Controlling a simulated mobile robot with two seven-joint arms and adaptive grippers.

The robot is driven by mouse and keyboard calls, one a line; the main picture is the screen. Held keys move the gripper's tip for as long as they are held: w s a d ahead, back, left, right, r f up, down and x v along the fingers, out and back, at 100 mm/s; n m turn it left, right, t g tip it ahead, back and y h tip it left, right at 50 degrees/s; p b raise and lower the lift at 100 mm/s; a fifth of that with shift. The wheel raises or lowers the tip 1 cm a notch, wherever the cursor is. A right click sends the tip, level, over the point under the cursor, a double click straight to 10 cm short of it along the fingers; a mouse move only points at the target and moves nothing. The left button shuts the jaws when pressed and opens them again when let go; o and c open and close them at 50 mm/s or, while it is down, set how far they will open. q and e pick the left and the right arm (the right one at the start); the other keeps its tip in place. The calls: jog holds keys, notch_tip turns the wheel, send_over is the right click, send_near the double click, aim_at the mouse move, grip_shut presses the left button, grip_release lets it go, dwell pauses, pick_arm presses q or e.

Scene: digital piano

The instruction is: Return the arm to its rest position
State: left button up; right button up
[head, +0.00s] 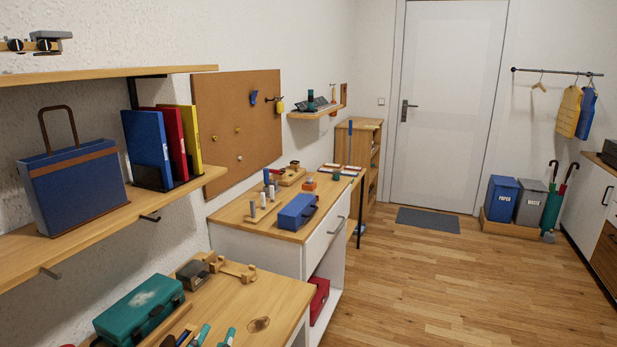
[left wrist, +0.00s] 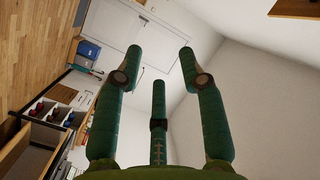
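My left gripper (head: 211,335) shows only by its teal fingertips at the bottom edge of the head view, in front of the near wooden bench top. In the left wrist view, the left gripper (left wrist: 160,65) has its three green fingers spread apart, with nothing between them. It is open and empty. The rest of my left arm is out of the head view. My right arm and right gripper are in neither view.
The near bench top (head: 285,293) carries a teal case (head: 138,306) close to my fingertips. A farther desk (head: 250,232) holds a blue box (head: 297,211). Wall shelves (head: 120,208) stick out at left. The wooden floor (head: 440,285) at right is clear.

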pick_arm(q)
jog(key=s+a+f+n+g+y, duration=0.1)
jog(key=s+a+f+n+g, duration=0.1)
jog(key=s+f+g, duration=0.4)
jog(key=s+a+f+n+g+y, duration=0.1)
jog(key=s+a+f+n, duration=0.1)
jog(key=s+f, duration=0.45)
jog(key=s+f+n+g+h, duration=0.1)
jog(key=s+f+g, duration=0.65)
jog(key=s, duration=0.55)
notch_tip(320, 180, down, 23)
jog(key=s, duration=0.1)
jog(key=s+a+f+g, duration=0.2)
jog(key=s+f, duration=1.3)
jog(key=s, duration=0.1)
jog(key=shift+s, duration=0.25)
